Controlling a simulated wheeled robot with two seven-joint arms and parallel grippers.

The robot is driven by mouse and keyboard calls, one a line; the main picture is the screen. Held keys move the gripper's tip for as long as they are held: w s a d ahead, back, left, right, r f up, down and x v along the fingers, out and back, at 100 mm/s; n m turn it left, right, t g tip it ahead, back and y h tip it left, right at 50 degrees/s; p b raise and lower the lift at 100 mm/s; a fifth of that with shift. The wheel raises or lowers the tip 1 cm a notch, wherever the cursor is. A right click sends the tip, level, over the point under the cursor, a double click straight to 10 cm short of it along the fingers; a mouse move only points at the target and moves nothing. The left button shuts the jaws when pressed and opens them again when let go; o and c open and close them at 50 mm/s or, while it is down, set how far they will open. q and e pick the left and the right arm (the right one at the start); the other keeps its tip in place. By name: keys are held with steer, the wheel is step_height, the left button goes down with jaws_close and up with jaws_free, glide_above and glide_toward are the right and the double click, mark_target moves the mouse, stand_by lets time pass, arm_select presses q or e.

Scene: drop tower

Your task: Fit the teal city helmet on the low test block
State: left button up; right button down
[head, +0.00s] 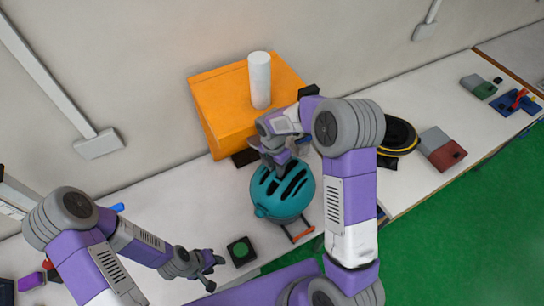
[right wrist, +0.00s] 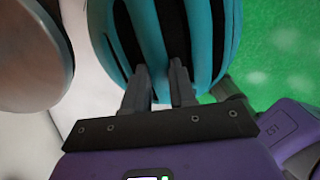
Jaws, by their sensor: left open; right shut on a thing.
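The teal helmet (head: 283,193) is in the middle of the head view, in front of the orange box, with dark vents along its shell. My right gripper (head: 276,165) reaches down to its top and is shut on it. In the right wrist view the teal shell (right wrist: 221,45) shows beyond the fingers (right wrist: 158,85), which sit at its vents. I cannot tell whether the helmet touches anything below, and I cannot make out the low test block. My left gripper (head: 212,272) is open and empty, low over the table to the left of a small black box with a green button.
An orange box (head: 215,105) with a white cylinder (head: 260,80) on it stands against the wall. The black box with the green button (head: 241,251) is near the front edge. A black and yellow round item (head: 398,135) and a grey and red block (head: 442,148) lie to the right.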

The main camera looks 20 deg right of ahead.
steer(key=shift+f, duration=0.85)
arm_select(q)
step_height(320, 180, down, 9)
steer(key=b, duration=0.9)
steer(key=shift+r, duration=0.1)
arm_select(e)
step_height(320, 180, down, 12)
steer(key=shift+f, duration=0.1)
steer(key=shift+s+d, duration=0.1)
steer(key=shift+s, duration=0.05)
arm_select(q)
steer(key=shift+f+b, duration=0.4)
steer(key=shift+f, duration=0.1)
arm_select(e)
steer(key=shift+f, duration=0.55)
